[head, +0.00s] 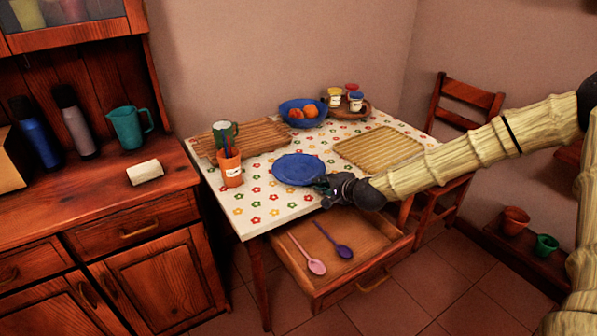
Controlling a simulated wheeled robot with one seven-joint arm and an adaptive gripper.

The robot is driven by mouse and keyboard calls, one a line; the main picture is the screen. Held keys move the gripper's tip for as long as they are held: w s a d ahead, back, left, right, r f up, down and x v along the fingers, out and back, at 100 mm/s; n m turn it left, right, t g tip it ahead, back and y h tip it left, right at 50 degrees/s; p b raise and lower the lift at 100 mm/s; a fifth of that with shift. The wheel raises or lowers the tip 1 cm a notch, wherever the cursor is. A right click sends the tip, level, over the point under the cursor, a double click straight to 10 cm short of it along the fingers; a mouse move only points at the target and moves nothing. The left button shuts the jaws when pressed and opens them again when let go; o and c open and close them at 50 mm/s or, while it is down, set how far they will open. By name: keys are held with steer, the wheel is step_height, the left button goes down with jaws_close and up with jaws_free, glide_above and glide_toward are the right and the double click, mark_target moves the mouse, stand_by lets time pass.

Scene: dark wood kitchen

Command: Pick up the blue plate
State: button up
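The blue plate (296,168) lies on the flowered tablecloth of the table (262,208), near its front edge. It looks flat. My gripper (322,186) is dark and sits at the plate's front right rim, coming in from the right. Its fingertips overlap the rim in the picture. The fingers are small and dark here, so I cannot tell whether they are open, shut, or touching the plate.
An orange cup (231,171) with utensils stands left of the plate. A woven mat (378,149), a blue fruit bowl (297,122) and a jar tray (362,112) lie behind. An open drawer (374,254) with a pink spoon (316,266) and a purple spoon (343,251) juts out below.

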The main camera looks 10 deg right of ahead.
mark_target(309, 178)
steer(key=shift+d+x, duration=0.15)
steer(key=shift+x, duration=1.05)
steer(key=shift+d+x, duration=0.1)
steer(key=shift+x, duration=1.05)
steer(key=shift+w, duration=0.1)
jaws_close()
steer(key=shift+r, duration=0.2)
